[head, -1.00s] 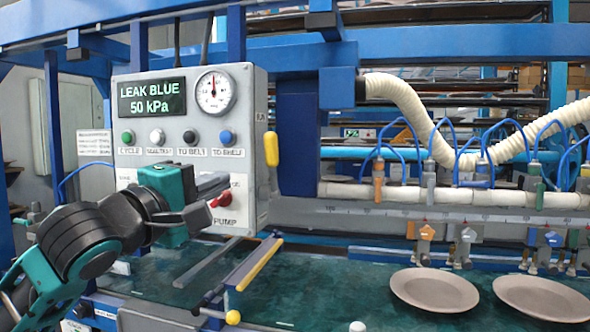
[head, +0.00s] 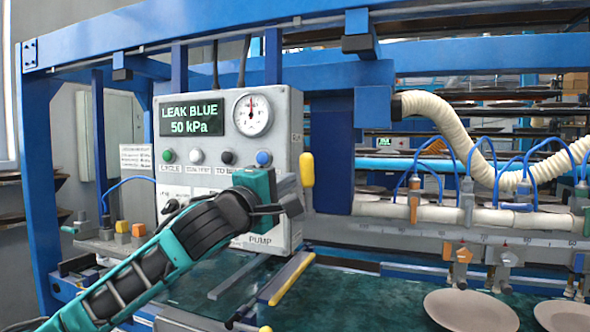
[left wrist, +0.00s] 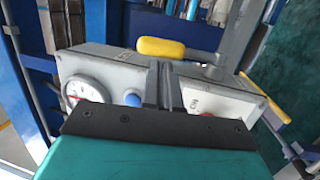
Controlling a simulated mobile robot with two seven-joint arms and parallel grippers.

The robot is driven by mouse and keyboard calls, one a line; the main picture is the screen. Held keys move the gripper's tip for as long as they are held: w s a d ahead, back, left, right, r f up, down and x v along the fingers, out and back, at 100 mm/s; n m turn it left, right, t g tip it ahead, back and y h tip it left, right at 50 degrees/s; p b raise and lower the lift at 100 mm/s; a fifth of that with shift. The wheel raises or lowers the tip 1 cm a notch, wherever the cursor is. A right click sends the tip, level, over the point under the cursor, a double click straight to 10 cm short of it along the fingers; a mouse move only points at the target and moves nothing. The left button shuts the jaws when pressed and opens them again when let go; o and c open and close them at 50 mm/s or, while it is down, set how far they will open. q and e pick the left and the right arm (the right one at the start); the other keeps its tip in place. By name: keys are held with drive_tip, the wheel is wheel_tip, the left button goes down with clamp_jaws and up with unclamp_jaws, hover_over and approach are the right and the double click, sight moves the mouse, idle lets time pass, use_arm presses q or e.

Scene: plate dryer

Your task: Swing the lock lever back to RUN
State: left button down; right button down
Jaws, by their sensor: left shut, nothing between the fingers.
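The grey control box (head: 280,120) has a yellow-handled lever (head: 307,169) on its right side, hanging upright. I take this as the lock lever; no RUN mark is readable. The yellow handle (left wrist: 160,47) also shows in the left wrist view, just beyond the fingertips. My left gripper (head: 292,205) is shut and empty, in front of the box's lower right part, a little below and left of the handle. In the left wrist view its fingers (left wrist: 165,75) point toward the handle; I cannot tell whether they touch it. My right gripper is not in view.
A red knob (left wrist: 207,114) shows on the box front. A yellow-edged rail (head: 290,278) lies below. Plates (head: 470,308) rest at right. A blue post stands right of the lever.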

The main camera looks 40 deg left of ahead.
sight(302, 167)
use_arm(q)
drive_tip(key=p+x, duration=0.1)
drive_tip(key=x, duration=0.2)
drive_tip(key=shift+w+r, duration=0.15)
drive_tip(key=shift+w, duration=0.35)
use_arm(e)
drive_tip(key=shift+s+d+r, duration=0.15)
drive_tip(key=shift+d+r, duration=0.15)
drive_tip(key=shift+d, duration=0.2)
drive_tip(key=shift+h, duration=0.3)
